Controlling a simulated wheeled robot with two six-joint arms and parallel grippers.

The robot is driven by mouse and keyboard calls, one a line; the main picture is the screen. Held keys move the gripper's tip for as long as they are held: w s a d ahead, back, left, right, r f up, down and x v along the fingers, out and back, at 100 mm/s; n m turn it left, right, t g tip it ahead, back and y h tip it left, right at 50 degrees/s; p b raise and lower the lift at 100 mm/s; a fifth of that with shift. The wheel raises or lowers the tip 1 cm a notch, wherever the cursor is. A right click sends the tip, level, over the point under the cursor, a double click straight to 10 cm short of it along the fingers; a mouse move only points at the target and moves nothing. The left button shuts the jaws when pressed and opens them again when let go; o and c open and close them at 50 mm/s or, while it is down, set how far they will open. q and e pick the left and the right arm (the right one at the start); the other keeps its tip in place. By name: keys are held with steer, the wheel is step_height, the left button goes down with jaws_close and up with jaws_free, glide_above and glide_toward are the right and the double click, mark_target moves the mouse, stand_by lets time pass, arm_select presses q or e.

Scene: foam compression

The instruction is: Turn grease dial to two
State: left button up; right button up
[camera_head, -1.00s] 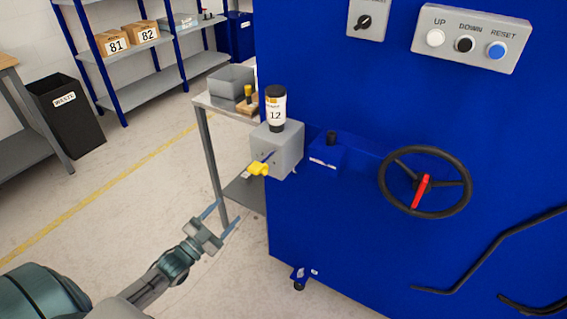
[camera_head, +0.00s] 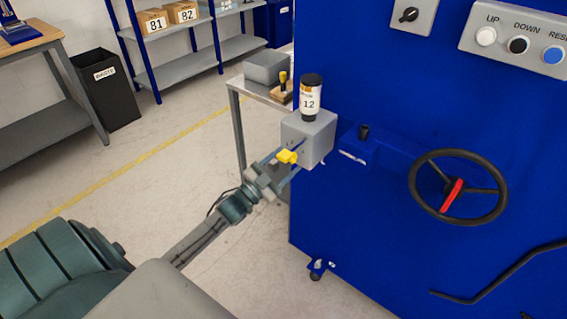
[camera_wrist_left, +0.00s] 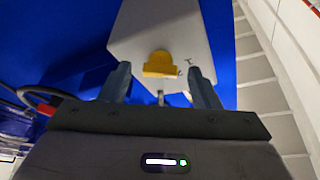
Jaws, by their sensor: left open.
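The yellow grease dial (camera_head: 287,157) is on the front of a grey box (camera_head: 313,133) fixed to the side of the blue machine. A bottle marked 12 (camera_head: 310,95) stands on top of the box. My left gripper (camera_head: 282,162) is open, with its two fingers on either side of the dial. In the left wrist view the dial (camera_wrist_left: 161,65) shows between the open fingertips (camera_wrist_left: 160,82), with gaps on both sides. Small marks on the box face beside the dial are too small to read surely. My right gripper is not in view.
The blue machine (camera_head: 360,215) carries a black handwheel (camera_head: 458,187) with a red handle and a button panel (camera_head: 520,40). A small grey table (camera_head: 236,88) stands behind the box. Shelves and a black waste bin (camera_head: 107,92) stand further back left. The floor between is clear.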

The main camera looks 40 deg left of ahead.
arm_select(q)
steer(key=shift+c, duration=0.7)
steer(key=c, duration=0.8)
steer(key=shift+c, duration=0.2)
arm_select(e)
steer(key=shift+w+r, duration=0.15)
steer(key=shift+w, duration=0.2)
arm_select(q)
steer(key=shift+m+h, duration=0.4)
steer(key=shift+m, duration=0.2)
steer(key=shift+a+r+m+g+h+p, duration=0.1)
steer(key=shift+m+g+h+p, duration=0.35)
steer(key=shift+m, duration=1)
steer(key=shift+a+r+m+g+h+p, duration=0.15)
steer(key=shift+m+g+p, duration=0.45)
steer(key=shift+m, duration=0.8)
steer(key=shift+d+f+m+g+h+p, duration=0.1)
steer(key=shift+m+g+h+p, duration=0.2)
steer(key=shift+m+g, duration=0.8)
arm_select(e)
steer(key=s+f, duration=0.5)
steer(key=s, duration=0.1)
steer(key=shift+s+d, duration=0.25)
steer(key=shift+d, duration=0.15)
arm_select(q)
steer(key=shift+m+t, duration=0.35)
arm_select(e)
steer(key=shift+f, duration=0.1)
arm_select(q)
steer(key=o, duration=1)
